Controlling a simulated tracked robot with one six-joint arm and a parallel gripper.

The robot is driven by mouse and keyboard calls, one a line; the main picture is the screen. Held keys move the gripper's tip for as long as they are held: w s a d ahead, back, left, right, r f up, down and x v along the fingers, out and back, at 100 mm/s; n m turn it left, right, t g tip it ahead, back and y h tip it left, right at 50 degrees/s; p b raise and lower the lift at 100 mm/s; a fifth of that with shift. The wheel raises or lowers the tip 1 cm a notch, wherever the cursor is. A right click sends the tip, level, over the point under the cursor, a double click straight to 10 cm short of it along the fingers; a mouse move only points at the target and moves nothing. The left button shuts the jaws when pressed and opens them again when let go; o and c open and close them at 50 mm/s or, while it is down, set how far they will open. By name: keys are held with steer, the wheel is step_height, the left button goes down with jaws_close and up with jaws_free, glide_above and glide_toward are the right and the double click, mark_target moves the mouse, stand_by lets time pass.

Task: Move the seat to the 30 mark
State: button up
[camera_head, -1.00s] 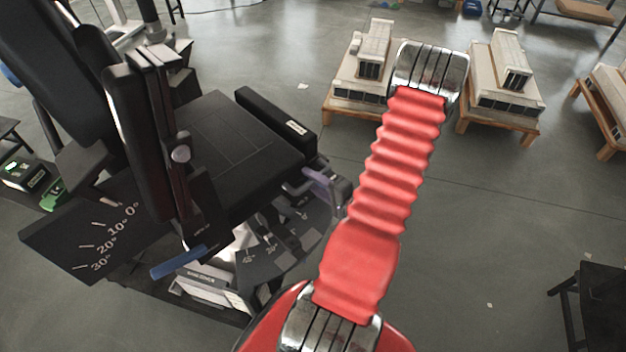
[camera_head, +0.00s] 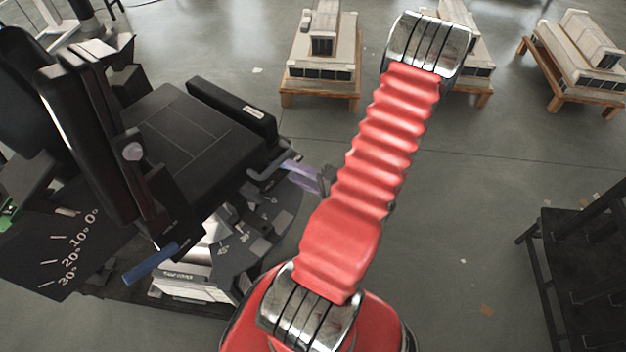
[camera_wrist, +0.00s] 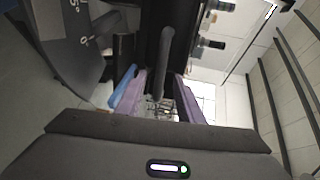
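The black padded seat (camera_head: 190,130) with its backrest and armrests stands left of centre in the head view. A dark plate (camera_head: 40,250) beside it carries white marks from 0° to 30°; I cannot tell which one the seat lines up with. A blue-ended lever (camera_head: 150,263) sticks out at the seat's near side. My gripper (camera_head: 305,176) has purple fingers and is just right of the seat's edge.
My red ribbed arm covers the middle of the head view. Pale models on wooden pallets (camera_head: 322,90) stand at the back. A black frame (camera_head: 580,260) stands at the right.

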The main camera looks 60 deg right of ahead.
steer(key=shift+v, duration=2.95)
